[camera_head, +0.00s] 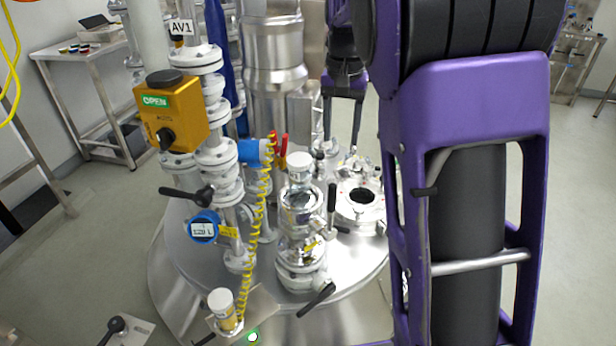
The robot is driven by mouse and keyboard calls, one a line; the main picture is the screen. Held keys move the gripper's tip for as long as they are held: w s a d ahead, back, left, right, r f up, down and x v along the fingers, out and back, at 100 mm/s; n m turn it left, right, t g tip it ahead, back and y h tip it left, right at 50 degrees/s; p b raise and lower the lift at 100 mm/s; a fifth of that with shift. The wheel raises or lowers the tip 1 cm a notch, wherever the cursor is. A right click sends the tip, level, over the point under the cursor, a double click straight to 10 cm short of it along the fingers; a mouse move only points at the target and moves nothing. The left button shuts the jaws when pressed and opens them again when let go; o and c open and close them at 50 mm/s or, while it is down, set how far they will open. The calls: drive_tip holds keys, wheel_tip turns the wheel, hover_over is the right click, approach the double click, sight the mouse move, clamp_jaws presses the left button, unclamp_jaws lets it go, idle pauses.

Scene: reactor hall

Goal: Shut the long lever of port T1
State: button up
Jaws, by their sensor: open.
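No T1 label is readable in the head view, so I cannot tell for certain which port is T1. A glass-and-steel port (302,222) with a white cap stands on the middle of the vessel lid. An upright lever with a black grip (332,197) is at its right side, and a lower lever with a black grip (316,300) points down and left from its base. My gripper (340,138) hangs beyond this port, above the back of the lid. Its two dark fingers are apart with nothing seen between them.
An orange actuator box (171,112) marked OPEN sits on the white pipe column at left, with a black-handled lever (188,195) below. A yellow coiled hose (259,215) hangs beside it. My purple arm covers the right side.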

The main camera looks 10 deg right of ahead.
sight(332, 198)
drive_tip(key=shift+g, duration=0.3)
drive_tip(key=f+b, duration=0.1)
drive_tip(key=f, duration=0.5)
drive_tip(key=f+b, duration=0.1)
drive_tip(key=f, duration=0.5)
drive_tip(key=a+f+b, duration=0.1)
drive_tip(key=f, duration=0.5)
drive_tip(key=shift+s+f, duration=0.1)
drive_tip(key=shift+f, duration=0.1)
drive_tip(key=shift+c, duration=0.3)
clamp_jaws()
